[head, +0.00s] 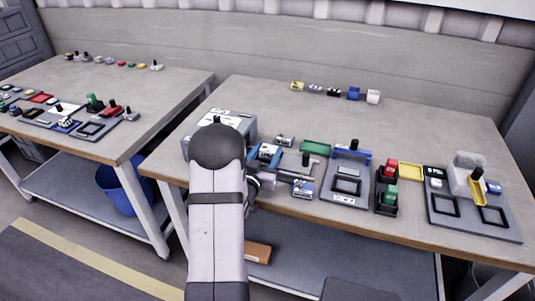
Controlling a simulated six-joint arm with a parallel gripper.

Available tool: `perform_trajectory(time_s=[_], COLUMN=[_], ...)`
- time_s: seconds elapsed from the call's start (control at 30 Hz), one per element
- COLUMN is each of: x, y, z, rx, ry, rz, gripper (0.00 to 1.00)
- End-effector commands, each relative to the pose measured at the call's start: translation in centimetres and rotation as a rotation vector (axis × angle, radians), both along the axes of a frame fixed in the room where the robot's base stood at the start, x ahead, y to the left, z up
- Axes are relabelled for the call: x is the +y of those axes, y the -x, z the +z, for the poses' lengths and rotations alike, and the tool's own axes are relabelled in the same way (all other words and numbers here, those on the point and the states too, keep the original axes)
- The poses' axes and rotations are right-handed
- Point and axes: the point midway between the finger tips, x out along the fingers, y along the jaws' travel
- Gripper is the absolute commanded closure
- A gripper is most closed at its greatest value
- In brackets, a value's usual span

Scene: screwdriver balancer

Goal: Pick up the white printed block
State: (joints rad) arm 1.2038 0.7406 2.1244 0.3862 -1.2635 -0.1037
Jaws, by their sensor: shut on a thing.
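My gripper (294,177) is low over the front of the right workbench, pointing right, partly hidden behind my own arm. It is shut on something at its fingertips. A small white block with blue printed marks (302,189) shows right at the fingertips and appears to be the thing held. The contact is too small to see clearly, and I cannot tell whether the block is clear of the surface.
A grey plate with a blue part (349,180) lies right of my gripper, with a red and green block stand (387,184) beyond. A green tray (316,148) is behind. Small blocks, including a white one (373,96), line the back. The workbench middle (400,125) is clear.

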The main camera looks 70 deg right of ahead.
Motion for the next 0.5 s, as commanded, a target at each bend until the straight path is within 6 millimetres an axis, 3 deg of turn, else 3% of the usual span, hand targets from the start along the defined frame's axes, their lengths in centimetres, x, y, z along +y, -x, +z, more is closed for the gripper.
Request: perform_trajectory(time_s=[0.5], x=[0.0], y=[0.0], z=[6.5], rx=[-0.002], ry=[0.005], rz=[0.001], gripper=[0.81])
